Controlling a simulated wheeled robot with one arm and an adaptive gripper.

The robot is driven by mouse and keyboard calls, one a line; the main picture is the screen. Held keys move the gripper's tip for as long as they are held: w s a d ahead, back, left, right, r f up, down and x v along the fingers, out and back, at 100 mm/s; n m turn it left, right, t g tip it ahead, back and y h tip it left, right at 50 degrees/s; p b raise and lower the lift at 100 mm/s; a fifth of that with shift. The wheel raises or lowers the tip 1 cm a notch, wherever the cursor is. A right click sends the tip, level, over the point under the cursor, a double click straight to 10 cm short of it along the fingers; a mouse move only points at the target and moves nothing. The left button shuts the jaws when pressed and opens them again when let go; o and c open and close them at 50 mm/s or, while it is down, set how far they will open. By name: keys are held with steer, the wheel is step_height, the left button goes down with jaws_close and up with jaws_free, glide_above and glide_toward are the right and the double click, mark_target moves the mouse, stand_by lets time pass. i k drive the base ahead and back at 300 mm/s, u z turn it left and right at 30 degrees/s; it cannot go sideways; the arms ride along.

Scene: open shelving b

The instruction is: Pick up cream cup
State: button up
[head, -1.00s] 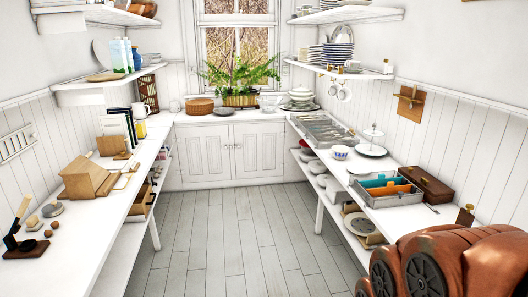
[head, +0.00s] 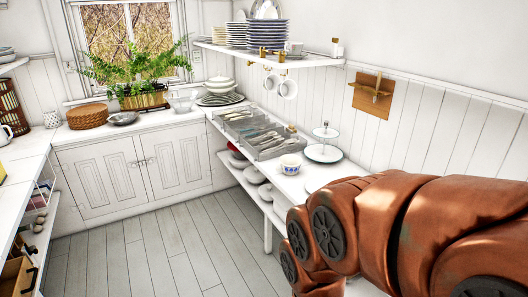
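Several pale cups show in the head view, and I cannot tell for certain which is the cream cup. Two pale cups hang under the right wall shelf: a left hanging cup (head: 270,84) and a right hanging cup (head: 288,89). Another pale cup (head: 294,47) stands upright on that shelf, right of the plate stacks. A white cup or small bowl with blue marks (head: 290,164) stands on the right counter. My copper-coloured arm fills the lower right, well apart from these cups in the picture. My gripper is not visible.
The right wall shelf (head: 318,60) carries stacked plates (head: 265,34). A grey cutlery tray (head: 272,147) and a tiered stand (head: 325,146) are on the right counter. My arm hides that counter's near part. The wooden floor (head: 170,255) is clear between the counters.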

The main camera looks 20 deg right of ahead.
mark_target(290, 164)
steer(key=z, duration=0.1)
steer(key=i, duration=1.3)
steer(key=z, duration=0.1)
